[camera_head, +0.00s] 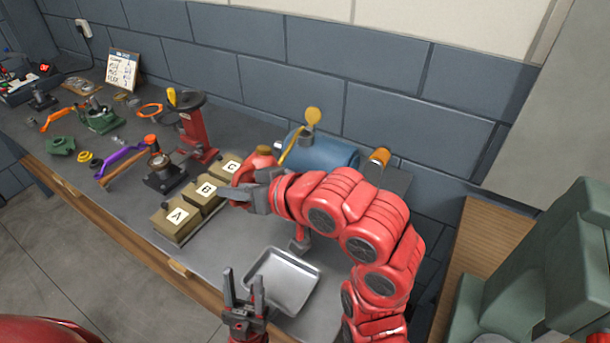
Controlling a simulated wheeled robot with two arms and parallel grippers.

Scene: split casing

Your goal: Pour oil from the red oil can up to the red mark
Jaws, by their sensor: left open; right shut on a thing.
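My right gripper (246,196) reaches in from the right and is shut beside the crate marked C. A red body with a brown top (262,151), probably the red oil can, shows just behind its fingers and seems to be what it holds; the gripper hides most of it. Behind it, near the wall, lies a blue cylinder (335,150) with a round yellow disc (313,115) above it and a thin yellow rod at its left. I cannot make out a red mark. My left gripper (243,283) is open and empty, at the left edge of a metal tray (268,260).
A red press-like stand (197,135) and several small tools and parts fill the bench further left. An orange-ended cylinder (379,158) stands right of the blue one. The tray looks empty.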

